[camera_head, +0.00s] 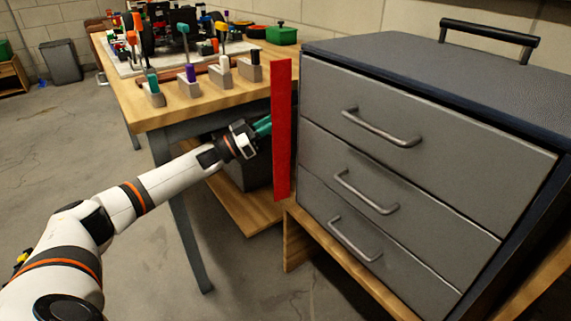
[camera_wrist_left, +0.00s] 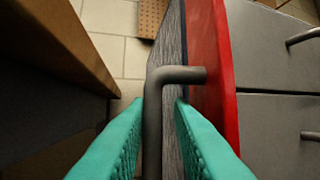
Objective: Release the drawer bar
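The drawer bar (camera_head: 281,130) is a tall red upright strip along the left front edge of the grey drawer cabinet (camera_head: 430,130). In the left wrist view the red bar (camera_wrist_left: 213,70) has a bent grey rod handle (camera_wrist_left: 153,125) on its side. My left gripper (camera_head: 264,126) reaches in from the left, beside the bar. In the left wrist view its teal fingers (camera_wrist_left: 160,105) stand on both sides of the rod, with gaps visible, so it looks open around the rod. My right gripper is not in view.
The cabinet has three closed drawers with metal handles (camera_head: 382,130) and a dark top handle (camera_head: 490,38). A wooden workbench (camera_head: 190,112) with tools in holders stands left of the bar, close to my left arm. Clear floor (camera_head: 100,150) lies at the left.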

